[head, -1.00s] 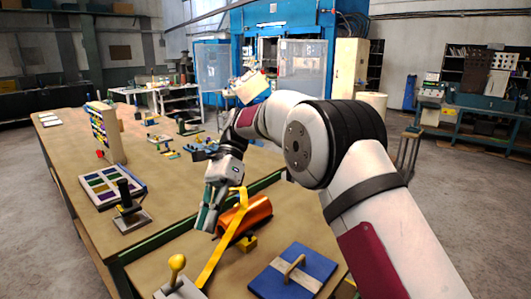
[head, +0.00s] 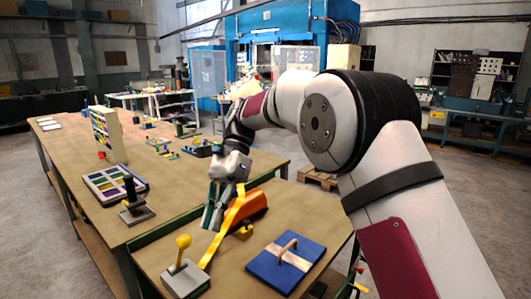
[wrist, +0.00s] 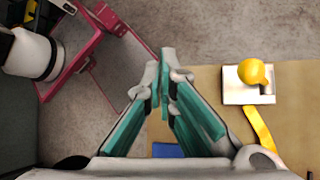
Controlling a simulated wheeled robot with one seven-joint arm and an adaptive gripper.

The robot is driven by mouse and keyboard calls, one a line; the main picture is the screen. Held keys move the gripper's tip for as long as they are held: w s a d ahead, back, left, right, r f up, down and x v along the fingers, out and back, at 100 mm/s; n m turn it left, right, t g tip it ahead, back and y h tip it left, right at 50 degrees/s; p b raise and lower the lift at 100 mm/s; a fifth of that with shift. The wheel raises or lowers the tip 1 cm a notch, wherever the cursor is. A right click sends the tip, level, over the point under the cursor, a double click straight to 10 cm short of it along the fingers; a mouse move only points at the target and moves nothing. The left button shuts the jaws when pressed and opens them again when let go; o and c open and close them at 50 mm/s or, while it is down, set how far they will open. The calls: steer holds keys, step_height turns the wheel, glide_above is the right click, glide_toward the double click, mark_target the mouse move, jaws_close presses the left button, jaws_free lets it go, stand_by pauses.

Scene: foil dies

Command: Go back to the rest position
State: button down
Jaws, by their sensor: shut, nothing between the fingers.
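My gripper (head: 212,222) is above the near workbench in the head view, its teal-padded fingers pointing down, just left of the yellow strip and the orange-copper roll. In the wrist view my gripper (wrist: 162,62) has its fingertips together with nothing between them. The roll (head: 250,207) lies on the bench with the yellow strip (head: 219,238) running from it toward the front; my gripper partly covers both. A yellow-knobbed lever on a grey base (head: 184,278) stands at the bench's front left. It also shows at the right of the wrist view (wrist: 240,97).
A blue plate with a wooden handle (head: 272,268) lies on the near bench (head: 310,213). A long bench behind holds a tray of coloured pieces (head: 105,178), a dark hand press (head: 137,213) and an upright rack (head: 108,128). Floor is open at left.

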steer(key=s+d+r+n+t, duration=0.25)
steer(key=s+d+r, duration=0.2)
steer(key=d, duration=0.35)
steer(key=s+d+r+n+t, duration=0.25)
steer(key=s+d+t, duration=0.2)
steer(key=d, duration=0.45)
steer(key=s+d+f+n+t+h, duration=0.3)
steer(key=s+d+f+n+t, duration=0.1)
steer(key=s+d, duration=0.8)
steer(key=s+f+t, duration=0.1)
steer(key=s, duration=0.1)
steer(key=shift+s+d, duration=0.3)
steer(key=shift+s, duration=0.1)
steer(key=shift+a+f, duration=0.1)
